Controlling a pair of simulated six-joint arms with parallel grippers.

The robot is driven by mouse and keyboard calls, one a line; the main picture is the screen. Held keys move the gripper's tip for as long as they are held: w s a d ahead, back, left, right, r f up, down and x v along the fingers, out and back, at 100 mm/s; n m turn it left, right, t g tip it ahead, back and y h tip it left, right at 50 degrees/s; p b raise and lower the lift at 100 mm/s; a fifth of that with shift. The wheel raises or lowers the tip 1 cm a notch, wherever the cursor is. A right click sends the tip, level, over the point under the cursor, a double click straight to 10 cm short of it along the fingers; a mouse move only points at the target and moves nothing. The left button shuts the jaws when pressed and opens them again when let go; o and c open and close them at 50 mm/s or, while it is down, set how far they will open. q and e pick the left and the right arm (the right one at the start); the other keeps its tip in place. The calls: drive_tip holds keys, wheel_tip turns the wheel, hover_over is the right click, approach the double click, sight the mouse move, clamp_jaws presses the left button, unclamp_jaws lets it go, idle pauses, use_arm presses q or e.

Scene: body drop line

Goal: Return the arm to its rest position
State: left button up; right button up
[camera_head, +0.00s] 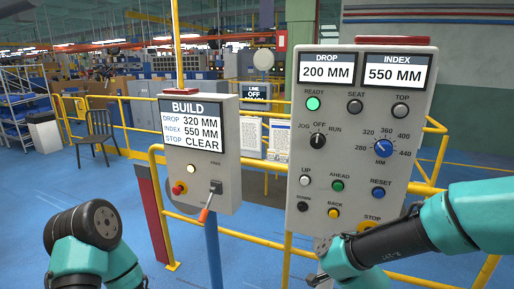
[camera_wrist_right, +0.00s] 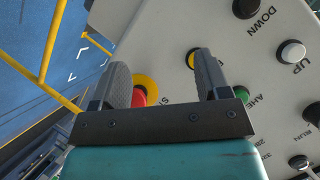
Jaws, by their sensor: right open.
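My right arm (camera_head: 410,235) comes in from the right in the head view, bent across the lower front of the large control panel (camera_head: 415,135). In the right wrist view my right gripper (camera_wrist_right: 162,62) is open and empty. Its fingers point toward the panel's lower part. A red button (camera_wrist_right: 139,99) with a yellow collar shows between them, partly behind the left finger. Whether a finger touches the panel cannot be told. My left arm (camera_head: 95,235) stands at the lower left of the head view; its gripper is not in view.
The panel has a selector knob (camera_head: 383,147), a lit green READY lamp (camera_head: 313,103) and several buttons. A smaller BUILD box (camera_head: 199,160) with a lever (camera_head: 206,206) stands left. Yellow railings (camera_head: 262,232) run behind; open blue floor (camera_head: 100,185) lies left.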

drive_tip(key=s+f+n+g+y, duration=0.1)
drive_tip(key=s+f+n+g, duration=0.2)
drive_tip(key=f, duration=0.8)
drive_tip(key=s+f+n+g+y, duration=0.1)
drive_tip(key=s+f+n+g, duration=0.15)
drive_tip(key=f, duration=0.85)
drive_tip(key=s+f+n+g+y, duration=0.2)
drive_tip(key=s+f+g, duration=0.5)
drive_tip(key=s+f, duration=0.6)
drive_tip(key=shift+f+n+y, duration=0.3)
drive_tip(key=shift+f+n, duration=0.25)
drive_tip(key=shift+f, duration=0.25)
